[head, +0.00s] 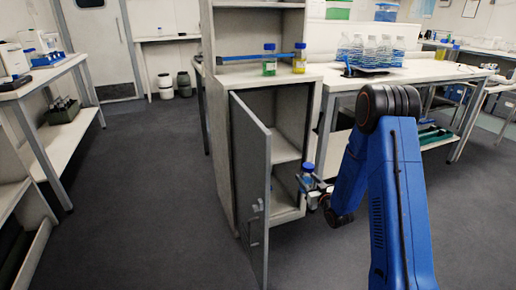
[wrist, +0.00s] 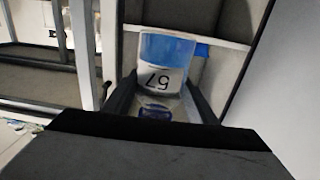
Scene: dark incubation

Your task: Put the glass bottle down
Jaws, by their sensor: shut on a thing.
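The glass bottle (head: 307,174) has a blue cap and hangs in my gripper (head: 312,187) at the lower front of an open cabinet (head: 275,110). In the wrist view the bottle (wrist: 165,62) shows its blue part and a white label reading 67, upside down in the picture. The dark fingers of my gripper (wrist: 165,98) are shut on it from both sides. The cabinet's grey door (head: 252,185) stands open to the left. Inside are a middle shelf (head: 286,150) and a lower floor (head: 283,212). I cannot tell whether the bottle touches the floor.
A green bottle (head: 269,60) and a yellow bottle (head: 299,58) stand on the cabinet's upper ledge. Benches line the left, with open grey floor (head: 140,190) between.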

